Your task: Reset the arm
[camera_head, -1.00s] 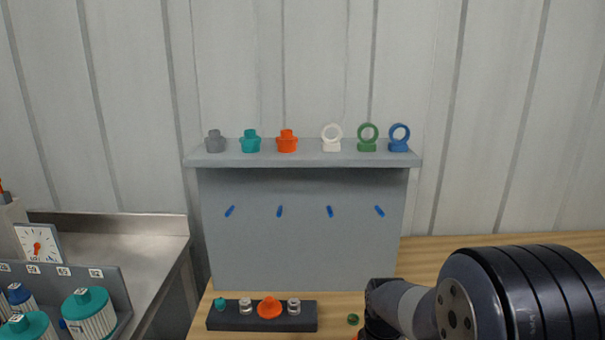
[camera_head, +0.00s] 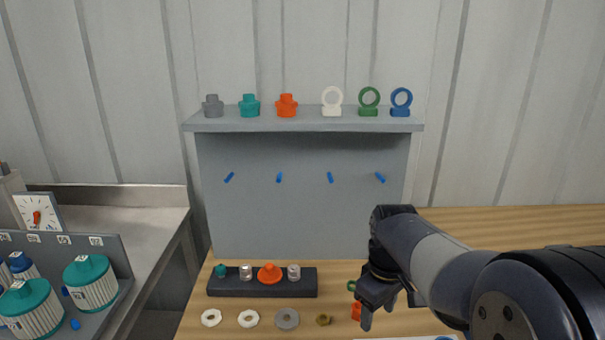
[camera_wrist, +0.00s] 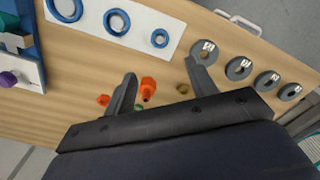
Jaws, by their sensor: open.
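My gripper (camera_head: 378,318) is over the wooden bench at the lower right of the head view, with its fingers pointing down. In the wrist view my gripper (camera_wrist: 162,70) has its two fingers wide apart. An orange fitting (camera_wrist: 148,88) shows between the fingers, and nothing is held. A small brass nut (camera_wrist: 183,88) shows near the right finger, and another orange piece (camera_wrist: 102,100) lies beside the left finger. In the head view an orange piece (camera_head: 356,310) is close beside the gripper. My arm hides part of the bench there.
A dark block (camera_head: 262,289) holds several small fittings. Washers (camera_head: 287,319) lie in front. A grey shelf (camera_head: 303,126) carries coloured pieces. A rack (camera_head: 117,273) of teal-capped vessels stands left. A white board (camera_wrist: 92,28) with blue rings and grey discs (camera_wrist: 239,68) lie on the bench.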

